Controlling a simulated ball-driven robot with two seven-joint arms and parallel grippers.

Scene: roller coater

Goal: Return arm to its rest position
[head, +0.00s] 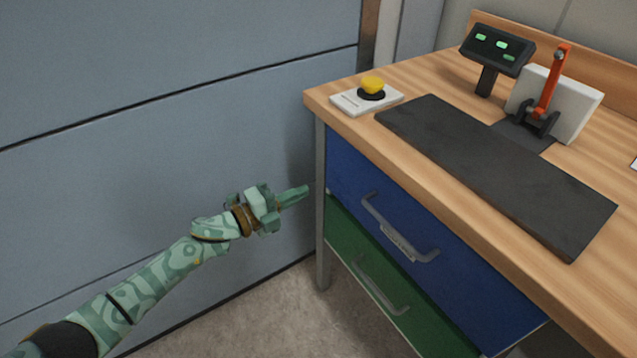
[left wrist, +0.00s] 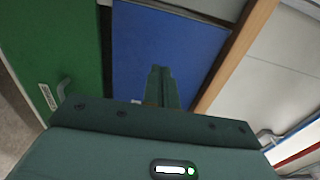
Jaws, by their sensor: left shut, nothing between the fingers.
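My left arm comes in from the lower left of the head view. Its green patterned gripper (head: 296,194) is shut and empty, pointing right toward the workbench's left front leg and drawers, apart from them. In the left wrist view, the closed fingers of my left gripper (left wrist: 162,82) stand in front of the blue drawer front (left wrist: 150,40), with the green drawer (left wrist: 55,50) at left. My right gripper shows in neither view.
A wooden workbench (head: 350,87) stands at right, with a blue drawer (head: 352,170) above a green drawer (head: 345,245), both closed with grey handles. On top are a yellow button (head: 372,84), a dark mat (head: 490,165), a display (head: 497,48) and an orange lever (head: 550,85). A grey panelled wall (head: 180,130) stands behind my arm.

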